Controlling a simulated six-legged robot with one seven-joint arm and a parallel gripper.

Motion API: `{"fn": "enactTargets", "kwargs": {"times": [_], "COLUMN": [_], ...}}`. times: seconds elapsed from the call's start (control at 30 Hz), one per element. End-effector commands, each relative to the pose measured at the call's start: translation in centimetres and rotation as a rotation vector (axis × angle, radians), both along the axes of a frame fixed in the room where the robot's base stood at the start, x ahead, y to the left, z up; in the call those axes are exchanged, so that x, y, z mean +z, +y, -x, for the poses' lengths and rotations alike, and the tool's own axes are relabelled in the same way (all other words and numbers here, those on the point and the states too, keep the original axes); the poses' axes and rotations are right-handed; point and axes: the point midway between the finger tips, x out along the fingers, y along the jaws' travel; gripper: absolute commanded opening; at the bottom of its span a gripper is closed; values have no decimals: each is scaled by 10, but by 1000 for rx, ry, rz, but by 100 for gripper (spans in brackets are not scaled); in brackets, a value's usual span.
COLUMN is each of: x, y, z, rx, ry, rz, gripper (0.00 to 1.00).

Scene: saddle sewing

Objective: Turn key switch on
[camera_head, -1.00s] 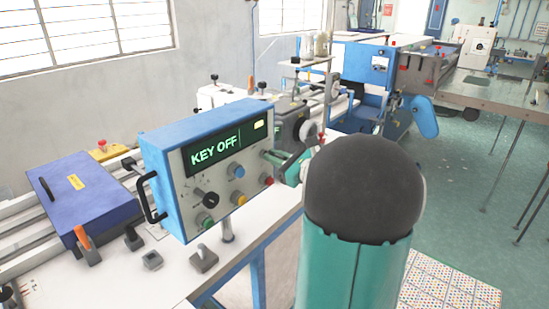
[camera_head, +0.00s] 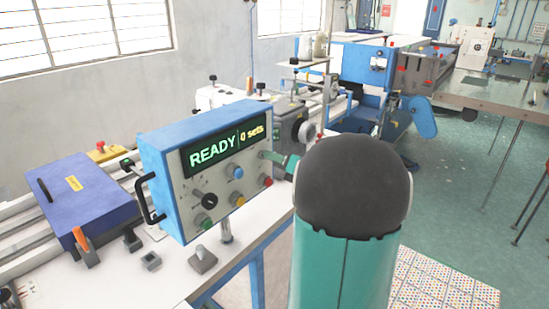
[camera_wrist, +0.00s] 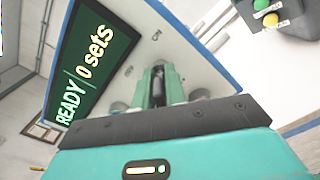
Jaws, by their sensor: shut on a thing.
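The blue control box (camera_head: 165,195) has a grey front panel with knobs and buttons. Its display (camera_head: 225,150) reads "READY" and "0 sets"; the same display (camera_wrist: 97,60) shows in the wrist view. In the head view, my gripper (camera_head: 270,157) reaches the panel's right edge beside the display. My arm's grey joint hides part of the scene, and the key itself is hidden there by the fingers.
Below the display are a black knob (camera_head: 205,200), a blue button (camera_head: 236,172), a green button (camera_head: 203,222) and a red button (camera_head: 265,180). A purple-blue case (camera_head: 90,200) lies left of the box. The white table (camera_head: 150,280) has small fixtures in front.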

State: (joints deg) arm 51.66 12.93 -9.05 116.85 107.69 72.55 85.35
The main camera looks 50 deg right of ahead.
Motion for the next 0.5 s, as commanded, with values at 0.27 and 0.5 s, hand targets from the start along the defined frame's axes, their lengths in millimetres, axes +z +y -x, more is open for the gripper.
{"fn": "enactTargets", "kwargs": {"times": [0.27,0.5], "x": [-1,-1], "y": [-1,-2], "z": [1,2], "rx": [-1,-2], "ry": [10,13], "rz": [-119,-150], "gripper": [0,0]}}
